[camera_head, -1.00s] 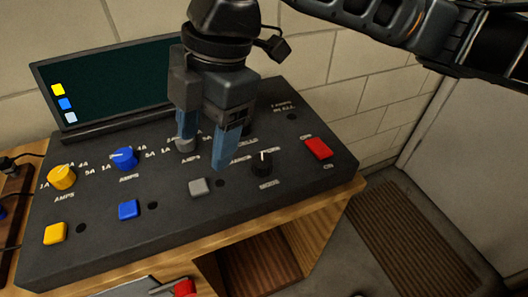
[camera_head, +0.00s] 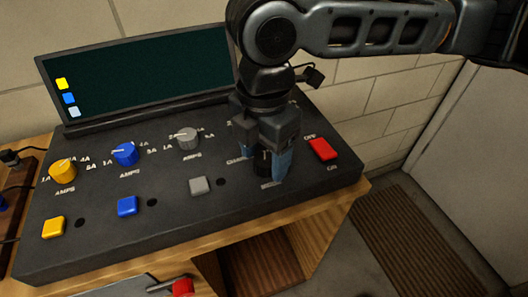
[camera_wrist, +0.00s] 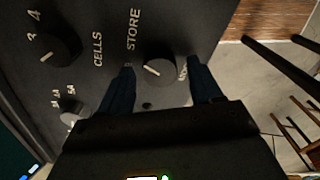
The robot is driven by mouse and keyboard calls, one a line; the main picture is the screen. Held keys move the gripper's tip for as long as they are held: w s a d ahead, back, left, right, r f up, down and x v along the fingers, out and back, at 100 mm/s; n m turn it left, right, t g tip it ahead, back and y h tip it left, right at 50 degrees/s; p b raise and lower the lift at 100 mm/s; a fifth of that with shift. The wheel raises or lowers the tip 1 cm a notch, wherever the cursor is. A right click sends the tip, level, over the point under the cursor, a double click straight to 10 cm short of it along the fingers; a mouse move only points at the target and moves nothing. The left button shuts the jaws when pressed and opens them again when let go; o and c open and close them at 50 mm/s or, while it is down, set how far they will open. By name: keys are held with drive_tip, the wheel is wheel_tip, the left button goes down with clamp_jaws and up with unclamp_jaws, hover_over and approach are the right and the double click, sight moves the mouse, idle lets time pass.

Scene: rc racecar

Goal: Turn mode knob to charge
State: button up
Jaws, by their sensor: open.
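The black mode knob (camera_wrist: 160,72) has a white pointer line, which in the wrist view points left, toward the STORE side. My gripper (camera_head: 264,164) is over it, pointing down at the panel. Its two blue fingers are open, one on each side of the knob in the wrist view, with gaps between them and the knob. In the head view the gripper hides most of the mode knob and its labels. One finger partly covers a label in the wrist view.
The sloped black panel (camera_head: 110,245) carries yellow (camera_head: 62,170), blue (camera_head: 125,154) and grey (camera_head: 187,138) amps knobs with buttons below. A red switch (camera_head: 322,149) is close right of my gripper. The cells knob (camera_wrist: 58,48) is nearby. A dark screen (camera_head: 140,75) stands behind.

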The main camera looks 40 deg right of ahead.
drive_tip(key=shift+f, duration=0.1)
drive_tip(key=c, duration=1)
drive_tip(key=shift+c, duration=0.2)
drive_tip(key=shift+n, duration=0.3)
drive_tip(key=n, duration=0.3)
drive_tip(key=shift+n+b, duration=0.3)
drive_tip(key=shift+n, duration=1.8)
drive_tip(key=o, duration=1)
